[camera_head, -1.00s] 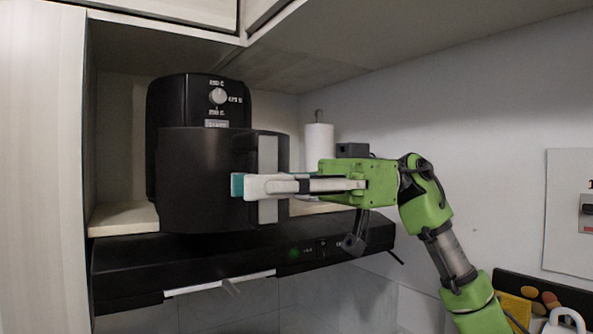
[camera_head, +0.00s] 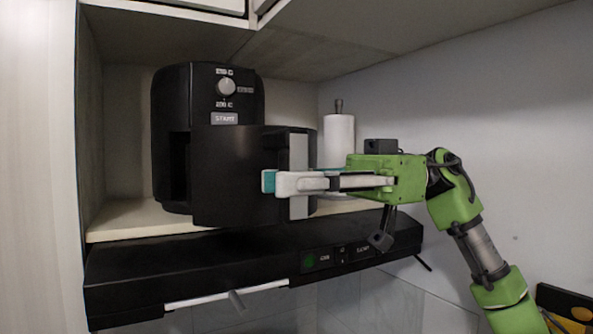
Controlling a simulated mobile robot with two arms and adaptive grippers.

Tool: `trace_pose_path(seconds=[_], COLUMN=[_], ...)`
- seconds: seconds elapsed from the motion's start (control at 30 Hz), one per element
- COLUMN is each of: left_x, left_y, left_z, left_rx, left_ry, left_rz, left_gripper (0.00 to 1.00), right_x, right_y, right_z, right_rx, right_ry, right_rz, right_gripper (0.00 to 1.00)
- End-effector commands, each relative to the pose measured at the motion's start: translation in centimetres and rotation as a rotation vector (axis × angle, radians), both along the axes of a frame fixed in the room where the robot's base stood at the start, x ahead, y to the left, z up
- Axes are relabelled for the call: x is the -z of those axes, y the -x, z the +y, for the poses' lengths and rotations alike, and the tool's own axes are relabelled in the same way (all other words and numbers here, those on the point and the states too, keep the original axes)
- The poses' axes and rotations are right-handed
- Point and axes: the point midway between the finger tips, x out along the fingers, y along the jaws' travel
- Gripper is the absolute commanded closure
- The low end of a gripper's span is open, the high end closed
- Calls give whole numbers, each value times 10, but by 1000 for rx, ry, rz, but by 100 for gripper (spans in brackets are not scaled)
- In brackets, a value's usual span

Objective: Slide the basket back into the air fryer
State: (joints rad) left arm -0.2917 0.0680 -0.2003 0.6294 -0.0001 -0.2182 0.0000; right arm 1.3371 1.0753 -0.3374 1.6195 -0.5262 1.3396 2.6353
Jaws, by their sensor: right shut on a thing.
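The black air fryer (camera_head: 180,95) stands upright on the shelf, with a round dial and a label on its upper front. Its black basket (camera_head: 235,180) is partly out, in front of the body and shifted to the right, so a dark opening shows at its left. The basket's handle has a light grey strip (camera_head: 299,152). My right gripper (camera_head: 270,182) comes in from the right, shut on the handle, its teal-tipped finger across the basket front. The far finger is hidden. My left gripper is not in view.
The pale shelf (camera_head: 130,222) sits above a black range hood (camera_head: 200,272). A paper towel roll (camera_head: 339,140) stands behind and right of the basket. A cabinet wall is close on the left, and cabinets hang overhead.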

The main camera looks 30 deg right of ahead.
Motion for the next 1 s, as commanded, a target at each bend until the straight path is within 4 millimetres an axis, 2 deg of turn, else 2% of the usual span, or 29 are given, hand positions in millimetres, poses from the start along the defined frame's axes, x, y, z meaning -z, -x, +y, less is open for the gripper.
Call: trace_pose_path(seconds=[0.1, 0.4, 0.53, 1.0], left_x=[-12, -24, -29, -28], left_y=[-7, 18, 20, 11], left_z=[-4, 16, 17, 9], left_rx=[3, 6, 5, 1], left_ry=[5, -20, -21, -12], left_rz=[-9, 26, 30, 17], left_gripper=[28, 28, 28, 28], right_x=[-5, -4, -4, -2], right_y=[-10, -33, -43, -43], right_z=[-1, -2, -3, -2], right_rx=[1, 0, 0, 1], right_ry=[-4, -4, -4, -3], right_rz=[-3, -3, -3, -7], right_gripper=[100, 100, 100, 100])
